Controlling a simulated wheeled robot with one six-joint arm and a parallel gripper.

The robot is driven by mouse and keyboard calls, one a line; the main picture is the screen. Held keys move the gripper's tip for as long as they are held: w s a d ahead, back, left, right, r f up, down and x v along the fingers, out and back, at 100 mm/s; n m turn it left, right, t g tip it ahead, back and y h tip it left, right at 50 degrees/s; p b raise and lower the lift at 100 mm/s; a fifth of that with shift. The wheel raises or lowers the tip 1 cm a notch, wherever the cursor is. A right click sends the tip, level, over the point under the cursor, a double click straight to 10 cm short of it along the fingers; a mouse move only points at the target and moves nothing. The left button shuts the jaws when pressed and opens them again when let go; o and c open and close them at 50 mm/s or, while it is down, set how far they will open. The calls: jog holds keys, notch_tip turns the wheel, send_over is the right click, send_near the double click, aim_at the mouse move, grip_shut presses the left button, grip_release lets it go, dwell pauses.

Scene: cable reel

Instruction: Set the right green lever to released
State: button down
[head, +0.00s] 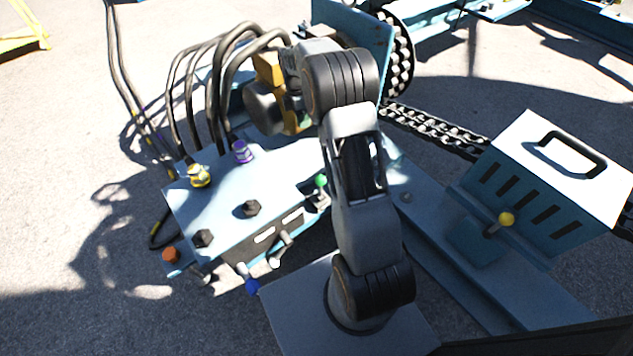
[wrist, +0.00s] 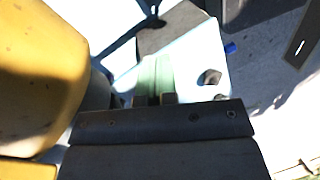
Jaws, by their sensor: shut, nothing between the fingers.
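A green lever knob (head: 321,181) shows in the head view at the right end of the pale blue valve block (head: 215,195), just left of my arm. Its shaft is partly hidden, and I cannot tell its setting. I see no second green knob. My gripper (wrist: 155,99) is shut and empty in the wrist view, with a pale green strip just beyond the fingers that I cannot identify. In the head view the fingers are hidden behind my arm and wrist.
A blue knob (head: 251,286) and an orange knob (head: 172,254) sit along the block's front edge. Black hoses (head: 214,90) arch behind it. A yellow-knobbed lever (head: 507,219) stands before a slotted box (head: 545,185) at right. A large yellow body (wrist: 40,75) fills the wrist view's left.

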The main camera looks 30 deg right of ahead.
notch_tip(320, 180, down, 8)
jog(key=w+d+n+b, duration=0.1)
jog(key=d+n+b, duration=0.1)
jog(key=shift+w+g, duration=0.35)
jog(key=shift+g, duration=0.05)
jog(key=shift+f, duration=0.1)
jog(key=b, duration=0.5)
send_near(321, 188)
jog(key=shift+w+d+f, duration=0.15)
jog(key=shift+w+f, duration=0.25)
jog(key=shift+f, duration=0.4)
jog(key=shift+w+d+f, duration=0.1)
jog(key=shift+w+f, duration=0.35)
jog(key=shift+f, duration=0.35)
jog(key=shift+d, duration=0.1)
